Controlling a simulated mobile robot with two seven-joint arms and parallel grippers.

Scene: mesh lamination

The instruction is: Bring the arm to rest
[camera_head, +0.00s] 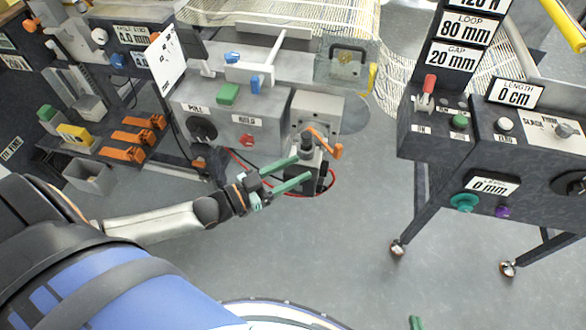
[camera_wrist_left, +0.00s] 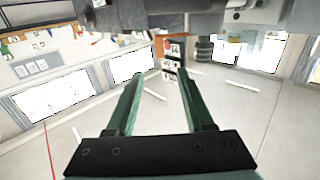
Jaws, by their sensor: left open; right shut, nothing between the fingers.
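My left arm comes in from the left in the head view. Its gripper (camera_head: 304,168) has two green fingers spread apart with nothing between them. The fingertips appear in front of a small grey device with an orange lever (camera_head: 318,145); I cannot tell whether they touch it. In the left wrist view the same gripper (camera_wrist_left: 158,82) shows both fingers apart and empty. Only a small green tip of my right gripper (camera_head: 416,322) shows at the bottom edge of the head view.
A grey machine (camera_head: 205,95) with knobs and labels stands behind the left gripper. A dark console (camera_head: 470,150) on wheeled legs stands at the right. Orange clamps (camera_head: 130,137) and an open grey bin (camera_head: 90,176) are at the left. The floor (camera_head: 345,240) between is clear.

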